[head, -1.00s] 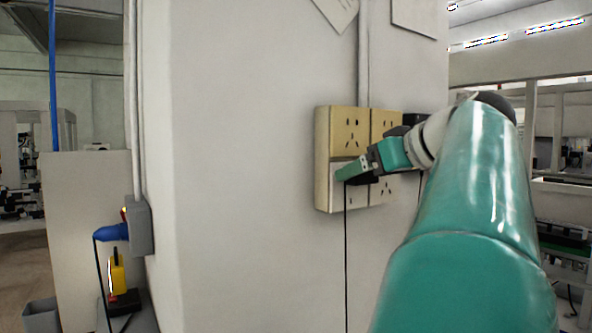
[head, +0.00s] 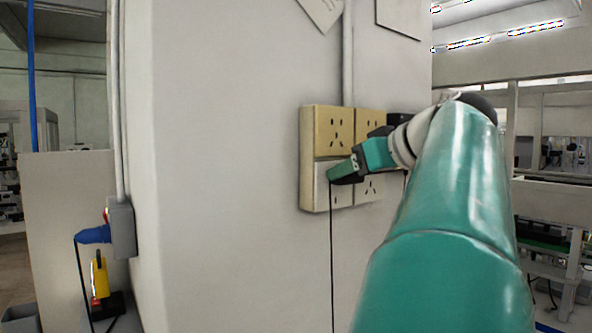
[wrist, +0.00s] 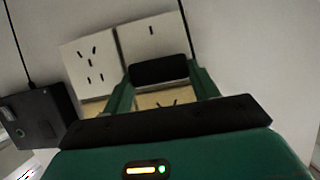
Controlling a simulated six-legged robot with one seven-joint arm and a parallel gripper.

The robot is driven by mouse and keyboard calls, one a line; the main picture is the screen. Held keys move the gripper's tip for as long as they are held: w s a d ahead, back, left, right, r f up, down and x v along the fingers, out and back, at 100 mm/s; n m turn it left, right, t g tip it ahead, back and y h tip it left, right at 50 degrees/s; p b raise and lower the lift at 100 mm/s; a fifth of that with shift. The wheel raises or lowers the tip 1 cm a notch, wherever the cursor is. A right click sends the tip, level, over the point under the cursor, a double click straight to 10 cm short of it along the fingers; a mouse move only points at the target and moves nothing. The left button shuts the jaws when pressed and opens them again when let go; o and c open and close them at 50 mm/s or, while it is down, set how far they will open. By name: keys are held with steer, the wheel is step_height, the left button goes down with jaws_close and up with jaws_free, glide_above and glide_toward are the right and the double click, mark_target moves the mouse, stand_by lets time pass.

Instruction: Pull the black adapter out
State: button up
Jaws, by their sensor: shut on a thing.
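The black adapter (wrist: 158,70) is between my gripper's green fingers in the wrist view, in front of the white socket plates (wrist: 88,65). Its thin black cord (head: 332,260) hangs straight down the wall in the head view. My gripper (head: 340,173) is shut on the adapter, at the lower left socket of the wall panel (head: 308,175). In the head view the fingers mostly hide the adapter. I cannot tell whether its pins are in the socket.
Another black box (wrist: 42,115) with a cord sits beside the sockets in the wrist view. Two upper socket plates are yellowish. At the left, a grey box (head: 122,228) with a blue plug (head: 92,235) is on the wall. Open air lies left of the panel.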

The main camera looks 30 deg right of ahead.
steer(key=shift+s, duration=0.35)
steer(key=shift+s, duration=0.85)
stand_by(0.3)
steer(key=shift+s, duration=1.7)
